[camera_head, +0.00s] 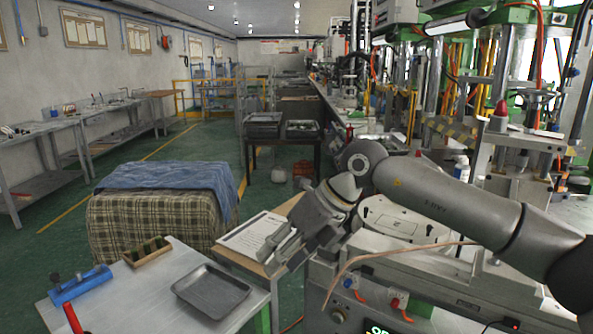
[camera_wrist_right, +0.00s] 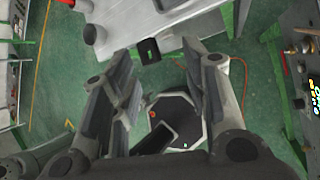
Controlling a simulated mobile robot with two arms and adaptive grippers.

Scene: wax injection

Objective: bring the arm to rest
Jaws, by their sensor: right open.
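My right arm (camera_head: 440,195) reaches in from the right side of the head view, a grey jointed arm bent at the elbow. Its gripper (camera_head: 282,250) hangs in front of the machine, near the small table's right edge in the picture. In the right wrist view the gripper (camera_wrist_right: 158,60) is open, with its two fingers apart and nothing held between them. Green floor and a pale table edge show beyond the fingers. My left gripper is not in view.
A grey worktable (camera_head: 150,305) at front left bears a metal tray (camera_head: 211,291), a blue tool (camera_head: 80,284) and a wooden box (camera_head: 147,251). A cloth-covered block (camera_head: 160,215) stands behind it. The machine (camera_head: 400,262) stands close at right. Green floor (camera_head: 200,143) is clear farther back.

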